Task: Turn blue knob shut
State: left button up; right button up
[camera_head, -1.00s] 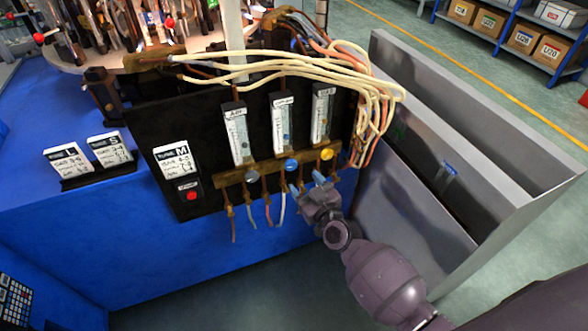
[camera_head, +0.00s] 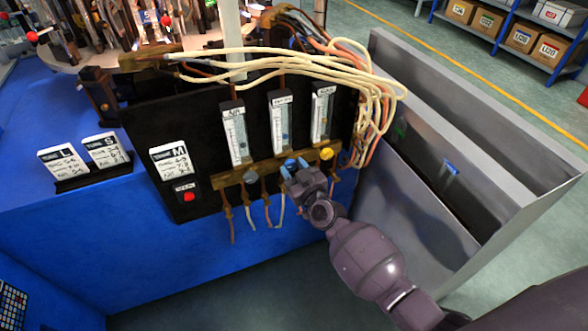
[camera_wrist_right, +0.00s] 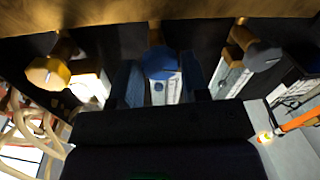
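The blue knob (camera_head: 291,162) is the middle knob on the brass manifold of the black panel. In the right wrist view the blue knob (camera_wrist_right: 160,63) lies between the two finger tips of my right gripper (camera_wrist_right: 162,86). The fingers stand apart, one on each side of it, with little or no gap; contact is not clear. In the head view my right gripper (camera_head: 297,172) is at the knob and partly covers it. My left gripper is not in view.
A yellow knob (camera_head: 326,154) and a grey knob (camera_head: 250,176) flank the blue one closely. Flow tubes (camera_head: 280,122) stand above, and hoses (camera_head: 232,222) hang below. Pale cables loop at upper right. A grey metal bin (camera_head: 430,205) stands right of the panel.

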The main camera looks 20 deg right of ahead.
jog(key=c, duration=0.5)
jog(key=shift+o, duration=0.2)
jog(key=shift+m, duration=0.3)
jog(key=m, duration=0.2)
jog(key=shift+f+m+b, duration=0.15)
jog(key=shift+m+b, duration=0.15)
jog(key=m, duration=0.3)
jog(key=shift+m+t+b, duration=0.3)
jog(key=shift+m, duration=0.1)
jog(key=m, duration=0.3)
jog(key=shift+f+m+h, duration=0.1)
jog(key=shift+m+h, duration=0.2)
jog(key=shift+m, duration=0.1)
jog(key=m+b, duration=0.1)
jog(key=m, duration=0.2)
jog(key=shift+m+t+h, duration=0.3)
jog(key=shift+t, duration=0.1)
jog(key=shift+m, duration=0.5)
